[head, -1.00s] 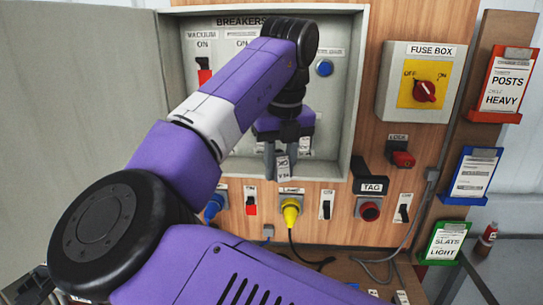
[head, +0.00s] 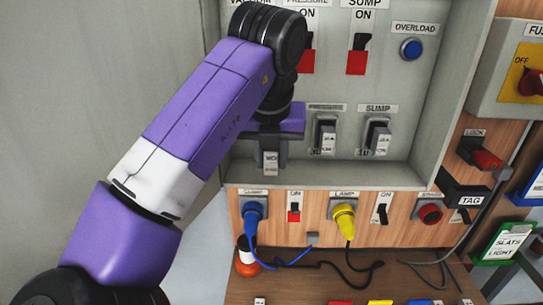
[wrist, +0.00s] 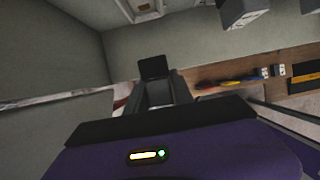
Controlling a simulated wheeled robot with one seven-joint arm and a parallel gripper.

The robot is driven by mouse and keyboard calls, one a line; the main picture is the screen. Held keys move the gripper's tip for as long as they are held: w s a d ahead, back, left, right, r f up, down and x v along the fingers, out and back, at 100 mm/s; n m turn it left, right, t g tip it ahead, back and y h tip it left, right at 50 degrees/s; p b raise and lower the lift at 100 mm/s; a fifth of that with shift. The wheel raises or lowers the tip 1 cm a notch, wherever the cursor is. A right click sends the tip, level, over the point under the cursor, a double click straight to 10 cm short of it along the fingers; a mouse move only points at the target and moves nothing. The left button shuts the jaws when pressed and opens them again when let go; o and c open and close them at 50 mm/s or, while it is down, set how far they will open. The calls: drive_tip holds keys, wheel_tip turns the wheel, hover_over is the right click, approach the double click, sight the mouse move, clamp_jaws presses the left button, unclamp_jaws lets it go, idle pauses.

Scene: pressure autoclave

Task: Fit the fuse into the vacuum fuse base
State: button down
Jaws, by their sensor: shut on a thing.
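My gripper (head: 270,158) is shut on a fuse (head: 270,162), a small grey block with a pale label, at the lower left of the open breaker box. The fuse also shows dark between the fingers in the wrist view (wrist: 153,67). In the head view my arm hides the vacuum fuse base. In the wrist view a pale socket with a yellowish inside, apparently that base (wrist: 143,9), is at the top edge, apart from the fuse. To its right in the box are the pressure fuse (head: 325,134) and the sump fuse (head: 377,136), both seated.
The breaker box's bottom lip (head: 345,178) runs just below the gripper. Below it are a blue plug (head: 253,212), a yellow plug (head: 344,218) and several switches. Cables lie on the wooden shelf (head: 400,280). The fuse box (head: 515,75) is at the right.

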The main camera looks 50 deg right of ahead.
drive_tip(key=shift+r, duration=0.15)
drive_tip(key=shift+w+d+p, duration=0.25)
drive_tip(key=shift+w+d, duration=0.65)
drive_tip(key=shift+d, duration=0.25)
drive_tip(key=shift+w+d+p, duration=0.25)
drive_tip(key=shift+w+d, duration=0.65)
drive_tip(key=shift+d, duration=0.25)
drive_tip(key=shift+p, duration=0.4)
idle(0.4)
drive_tip(key=shift+w+d, duration=0.75)
drive_tip(key=shift+d, duration=0.2)
idle(0.8)
drive_tip(key=c, duration=1)
unclamp_jaws()
drive_tip(key=shift+b+v, duration=0.55)
drive_tip(key=shift+v, duration=3.35)
